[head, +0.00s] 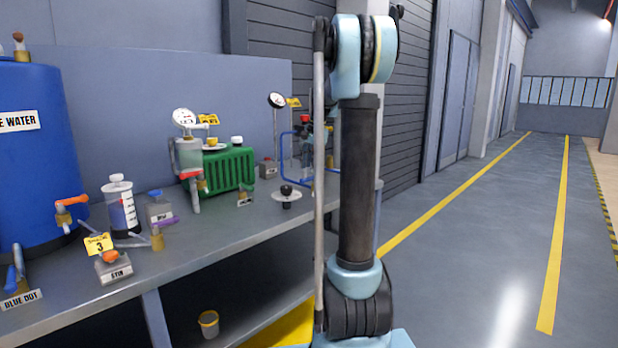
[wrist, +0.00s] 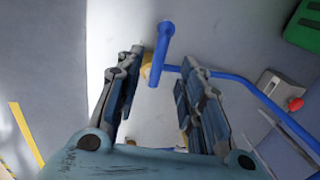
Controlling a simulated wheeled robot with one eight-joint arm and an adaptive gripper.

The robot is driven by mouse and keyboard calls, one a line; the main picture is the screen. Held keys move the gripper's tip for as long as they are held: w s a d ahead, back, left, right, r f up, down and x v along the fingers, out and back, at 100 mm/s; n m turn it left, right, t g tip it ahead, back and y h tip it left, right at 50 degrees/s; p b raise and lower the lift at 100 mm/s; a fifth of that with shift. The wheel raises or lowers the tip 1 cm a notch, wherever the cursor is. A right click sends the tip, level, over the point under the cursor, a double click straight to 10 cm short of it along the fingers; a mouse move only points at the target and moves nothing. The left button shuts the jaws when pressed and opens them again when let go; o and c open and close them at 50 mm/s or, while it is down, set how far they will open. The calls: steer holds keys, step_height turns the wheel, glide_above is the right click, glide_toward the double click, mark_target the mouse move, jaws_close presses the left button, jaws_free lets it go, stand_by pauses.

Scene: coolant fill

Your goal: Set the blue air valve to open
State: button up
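In the wrist view, a blue lever handle (wrist: 161,53) sits on a brass-coloured valve body (wrist: 147,66), beside the end of a blue pipe. It looks like the blue air valve, but no label can be read. My gripper (wrist: 161,60) is open, with one finger on each side of the lever. The lever shows in the gap near the fingertips, and I see no clear contact.
The blue pipe (wrist: 240,92) runs right of my gripper, near a grey box with a red knob (wrist: 296,104). The floor aisle at right is clear.

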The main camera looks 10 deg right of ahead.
steer(key=shift+w+a+f, duration=0.15)
steer(key=shift+w+f, duration=0.05)
steer(key=shift+f, duration=0.95)
steer(key=shift+w+a+f, duration=0.15)
steer(key=shift+f, duration=0.95)
jaws_close()
